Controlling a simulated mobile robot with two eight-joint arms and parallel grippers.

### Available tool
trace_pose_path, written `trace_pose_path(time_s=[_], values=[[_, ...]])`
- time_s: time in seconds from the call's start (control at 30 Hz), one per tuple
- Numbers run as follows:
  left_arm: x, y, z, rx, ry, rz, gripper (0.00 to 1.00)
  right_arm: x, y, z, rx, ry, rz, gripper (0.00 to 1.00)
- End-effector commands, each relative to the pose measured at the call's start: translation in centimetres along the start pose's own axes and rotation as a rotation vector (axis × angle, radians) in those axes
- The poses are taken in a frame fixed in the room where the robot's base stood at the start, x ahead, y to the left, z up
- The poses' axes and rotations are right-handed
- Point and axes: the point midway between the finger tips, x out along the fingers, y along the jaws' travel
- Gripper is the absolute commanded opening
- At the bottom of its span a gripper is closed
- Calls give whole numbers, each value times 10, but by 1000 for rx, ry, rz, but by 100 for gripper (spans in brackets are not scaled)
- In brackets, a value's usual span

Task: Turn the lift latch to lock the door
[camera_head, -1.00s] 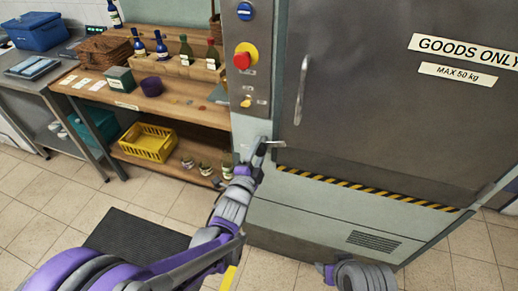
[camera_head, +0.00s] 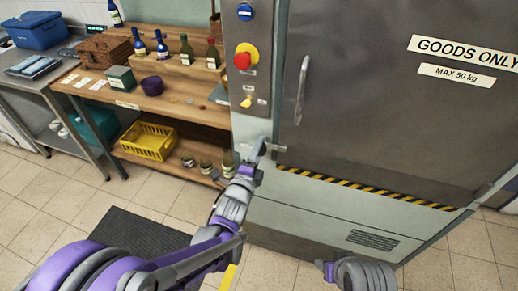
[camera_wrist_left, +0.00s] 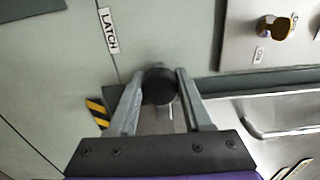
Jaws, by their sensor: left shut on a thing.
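The latch (camera_head: 276,148) sits at the left edge of the grey lift door (camera_head: 390,110), below the door's vertical handle. My left gripper (camera_head: 262,147) is at the latch, coming from the lower left. In the left wrist view, the latch's round black knob (camera_wrist_left: 159,86) lies between the two fingers of my left gripper (camera_wrist_left: 155,95), which is shut on it. A white label reading LATCH (camera_wrist_left: 108,30) is on the pale panel beside it. The fingers and knob hide part of the latch. My right gripper is out of the frames.
The control panel (camera_head: 236,85) above has a red button (camera_head: 243,60) on yellow and a small brass knob (camera_head: 248,101). The door's handle (camera_head: 301,90) stands out. A wooden shelf (camera_head: 180,105) with bottles and a yellow crate (camera_head: 149,141) is at left. A dark mat (camera_head: 140,237) lies on the floor.

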Motion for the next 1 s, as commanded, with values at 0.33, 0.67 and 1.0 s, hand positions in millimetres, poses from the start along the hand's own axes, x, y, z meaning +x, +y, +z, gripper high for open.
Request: trace_pose_path(time_s=[0.33, 0.67, 1.0], values=[[0, 0, 0, 3, 0, 1, 79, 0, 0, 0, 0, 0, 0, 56], [-3, 0, 0, 1, 0, 0, 79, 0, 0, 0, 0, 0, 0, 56], [-60, 0, 0, 1, 0, 0, 79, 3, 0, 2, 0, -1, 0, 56]])
